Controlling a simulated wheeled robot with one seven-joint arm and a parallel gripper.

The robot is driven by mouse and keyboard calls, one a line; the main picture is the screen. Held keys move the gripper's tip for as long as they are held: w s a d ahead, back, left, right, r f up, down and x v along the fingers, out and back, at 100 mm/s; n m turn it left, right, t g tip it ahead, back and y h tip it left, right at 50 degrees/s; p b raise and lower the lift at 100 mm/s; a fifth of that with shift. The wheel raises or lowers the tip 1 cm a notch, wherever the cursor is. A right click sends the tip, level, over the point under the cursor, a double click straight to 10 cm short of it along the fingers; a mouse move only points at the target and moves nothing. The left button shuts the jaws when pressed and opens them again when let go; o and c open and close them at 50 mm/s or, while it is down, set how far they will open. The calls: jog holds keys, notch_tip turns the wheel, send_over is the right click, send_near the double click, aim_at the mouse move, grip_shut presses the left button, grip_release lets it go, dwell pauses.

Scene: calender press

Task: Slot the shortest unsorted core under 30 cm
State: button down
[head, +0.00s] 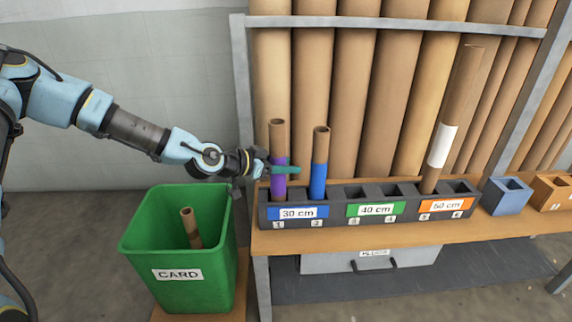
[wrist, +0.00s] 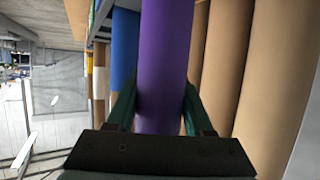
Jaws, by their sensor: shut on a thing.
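A brown cardboard core with a purple band (head: 278,140) stands upright at slot 1 of the dark rack (head: 330,222), above the 30 cm label. Its lower end is hidden by the rack's front wall. My gripper (head: 283,169) is shut on it at the purple band, reaching in from the left. In the wrist view the purple core (wrist: 164,65) lies between the two green fingers. A core with a blue band (head: 320,150) stands in slot 2.
Slots 3, 4 and 6 look empty. A green bin marked CARD (head: 190,295) at the left holds a brown core (head: 190,230). A blue box (head: 507,196) and an orange box (head: 550,190) stand right of the rack on the bench (head: 400,233). Tall tubes line the back.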

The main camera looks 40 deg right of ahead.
jog(key=shift+f+b, duration=0.65)
jog(key=shift+f, duration=0.3)
jog(key=shift+c, duration=1)
grip_release()
jog(key=v, duration=1.1)
jog(key=shift+p, duration=0.45)
jog(key=shift+f, duration=0.1)
